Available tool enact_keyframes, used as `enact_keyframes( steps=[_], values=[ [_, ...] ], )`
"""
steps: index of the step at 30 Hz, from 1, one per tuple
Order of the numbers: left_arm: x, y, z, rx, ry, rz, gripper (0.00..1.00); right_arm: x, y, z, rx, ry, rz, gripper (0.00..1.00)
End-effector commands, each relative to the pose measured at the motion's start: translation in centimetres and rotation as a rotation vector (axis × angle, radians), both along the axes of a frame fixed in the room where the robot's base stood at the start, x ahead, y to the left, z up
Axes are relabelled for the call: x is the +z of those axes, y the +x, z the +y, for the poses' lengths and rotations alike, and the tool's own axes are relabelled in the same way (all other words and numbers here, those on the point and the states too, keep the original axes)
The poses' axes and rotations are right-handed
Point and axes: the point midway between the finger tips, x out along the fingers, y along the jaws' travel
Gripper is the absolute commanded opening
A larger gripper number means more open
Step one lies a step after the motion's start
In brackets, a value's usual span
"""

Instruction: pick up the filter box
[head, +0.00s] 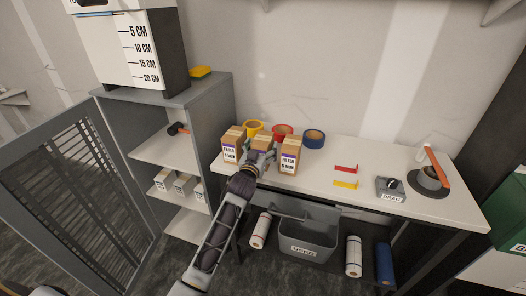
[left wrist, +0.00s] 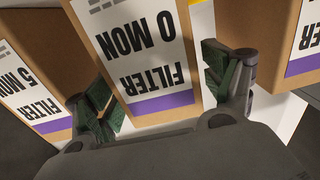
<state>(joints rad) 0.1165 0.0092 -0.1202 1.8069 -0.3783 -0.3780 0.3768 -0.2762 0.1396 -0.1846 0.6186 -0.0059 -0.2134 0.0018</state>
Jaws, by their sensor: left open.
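Three brown filter boxes stand in a row on the left part of the bench. The middle filter box (head: 262,143) is partly hidden behind my left gripper (head: 261,157). In the left wrist view its white label with a purple band (left wrist: 150,55) reads "FILTER 0 MON" upside down. My left gripper (left wrist: 160,78) is open, with one green-padded finger on each side of this box. I cannot tell whether the pads touch it. The left filter box (head: 232,146) and the right filter box (head: 289,156), marked "5 MON" in the wrist view (left wrist: 30,95), stand close beside it.
Yellow (head: 253,128), red (head: 283,132) and blue (head: 314,139) tape rolls stand behind the boxes. A grey shelf unit (head: 213,120) rises at the left. Red and yellow blocks (head: 345,176) and a grey device (head: 390,189) sit farther right. A grey bin (head: 304,237) is below.

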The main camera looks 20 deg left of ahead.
Motion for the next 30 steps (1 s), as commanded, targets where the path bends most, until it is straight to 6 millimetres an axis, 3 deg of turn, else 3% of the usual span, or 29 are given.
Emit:
enact_keyframes(
  steps=[10,26,30],
  values=[
    [0.1,2.4,0.1,-0.001,0.0,0.0,0.83,0.2,-0.1,-0.2,0.001,-0.002,0.001,0.4],
    [0.1,2.7,0.1,-0.001,0.0,0.0,0.83,0.1,-0.1,0.0,0.001,0.0,0.001,0.4],
    [0.0,2.7,0.1,0.0,0.0,0.0,0.69,0.1,-0.1,0.1,0.0,0.001,0.001,0.4]
  ],
)
